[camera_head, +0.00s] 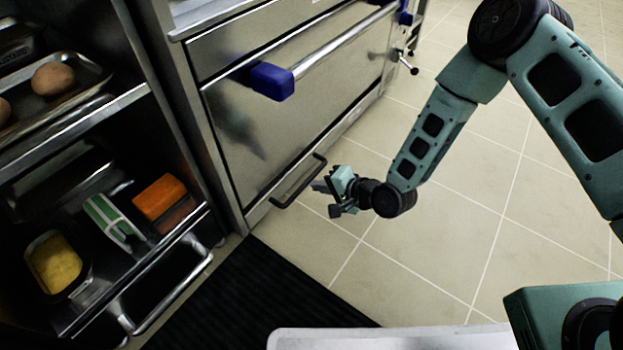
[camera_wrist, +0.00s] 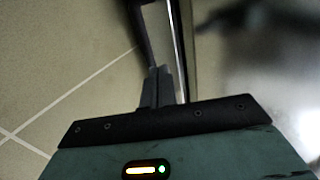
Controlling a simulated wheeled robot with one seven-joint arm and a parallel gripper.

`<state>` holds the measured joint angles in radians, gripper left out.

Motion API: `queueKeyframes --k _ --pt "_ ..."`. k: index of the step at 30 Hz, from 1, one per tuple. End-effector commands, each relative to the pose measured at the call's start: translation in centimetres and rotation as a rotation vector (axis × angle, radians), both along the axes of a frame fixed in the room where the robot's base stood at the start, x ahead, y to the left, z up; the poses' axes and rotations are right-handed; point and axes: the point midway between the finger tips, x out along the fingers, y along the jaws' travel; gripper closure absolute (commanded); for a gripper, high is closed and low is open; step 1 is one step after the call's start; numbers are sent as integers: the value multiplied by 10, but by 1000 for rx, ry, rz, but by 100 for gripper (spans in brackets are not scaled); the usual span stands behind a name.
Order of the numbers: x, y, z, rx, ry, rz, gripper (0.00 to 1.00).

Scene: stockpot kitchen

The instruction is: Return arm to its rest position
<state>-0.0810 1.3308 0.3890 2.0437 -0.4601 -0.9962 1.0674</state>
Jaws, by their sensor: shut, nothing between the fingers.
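My gripper (camera_head: 318,186) is low in the middle of the head view, at the end of my teal arm. It is beside the black bar handle (camera_head: 296,186) near the bottom of the steel oven front (camera_head: 255,125). In the wrist view my gripper (camera_wrist: 160,76) has its fingers together with nothing between them. The black handle (camera_wrist: 146,35) runs just beyond the fingertips there. I cannot tell whether the fingertips touch it.
An upper oven handle with blue ends (camera_head: 272,82) juts out above. A rack with food trays (camera_head: 60,150) stands at the left. A black mat (camera_head: 255,300) lies in front. Tiled floor (camera_head: 440,240) is open to the right.

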Motion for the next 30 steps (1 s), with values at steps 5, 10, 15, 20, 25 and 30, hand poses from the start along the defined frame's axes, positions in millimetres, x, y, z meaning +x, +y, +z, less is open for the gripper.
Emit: queueKeyframes --k 5,10,15,20,25,30 --pt "-16 -22 20 0 3 -2 100" --pt "-25 -35 27 0 2 -1 100" --pt "-28 -39 29 1 -1 0 100" --pt "-28 -39 29 -1 -1 1 100" --pt "-25 -36 55 -81 -25 66 100" --pt "-25 -33 118 -293 -72 231 100"
